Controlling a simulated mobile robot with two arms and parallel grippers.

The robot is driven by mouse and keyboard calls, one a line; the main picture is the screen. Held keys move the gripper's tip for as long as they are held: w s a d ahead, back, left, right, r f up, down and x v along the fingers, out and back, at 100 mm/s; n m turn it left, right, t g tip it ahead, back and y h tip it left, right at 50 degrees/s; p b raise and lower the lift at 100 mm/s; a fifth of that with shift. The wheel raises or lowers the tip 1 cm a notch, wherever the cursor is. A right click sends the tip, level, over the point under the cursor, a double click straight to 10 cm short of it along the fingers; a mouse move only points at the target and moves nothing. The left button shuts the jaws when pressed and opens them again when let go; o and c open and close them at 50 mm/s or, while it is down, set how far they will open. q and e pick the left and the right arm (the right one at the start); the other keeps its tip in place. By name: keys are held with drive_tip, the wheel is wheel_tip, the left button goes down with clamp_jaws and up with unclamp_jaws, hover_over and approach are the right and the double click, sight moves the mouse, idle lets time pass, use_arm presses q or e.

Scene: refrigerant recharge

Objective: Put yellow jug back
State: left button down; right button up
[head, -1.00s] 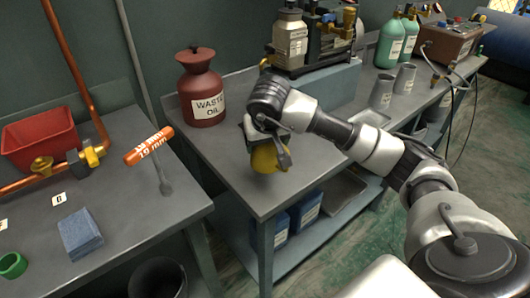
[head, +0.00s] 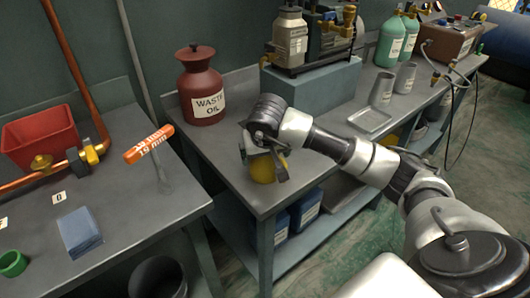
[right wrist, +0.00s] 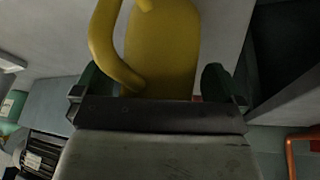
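The yellow jug (head: 263,171) is at my right gripper (head: 266,153), over the front-left corner of the right bench. The gripper hides its upper part in the head view. In the right wrist view, the yellow jug (right wrist: 165,50) with its curved handle lies between the two dark fingers of my right gripper (right wrist: 155,85). The fingers sit close on both sides, and the gripper appears shut on it. I cannot tell whether the jug's base touches the bench top. My left gripper is not in view.
A red waste oil can (head: 203,90) stands behind the gripper on the right bench (head: 222,160). A pump on a blue-grey block (head: 318,85), metal cups (head: 382,90) and a tray (head: 372,119) stand to the right. Blue containers (head: 305,210) are below. A gap separates the left bench.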

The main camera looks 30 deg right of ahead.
drive_tip(key=shift+r, duration=0.3)
drive_tip(key=v, duration=1.1)
drive_tip(key=shift+s+r+p, duration=0.2)
drive_tip(key=shift+r+p, duration=0.15)
drive_tip(key=shift+p, duration=0.05)
drive_tip(key=shift+a, duration=0.1)
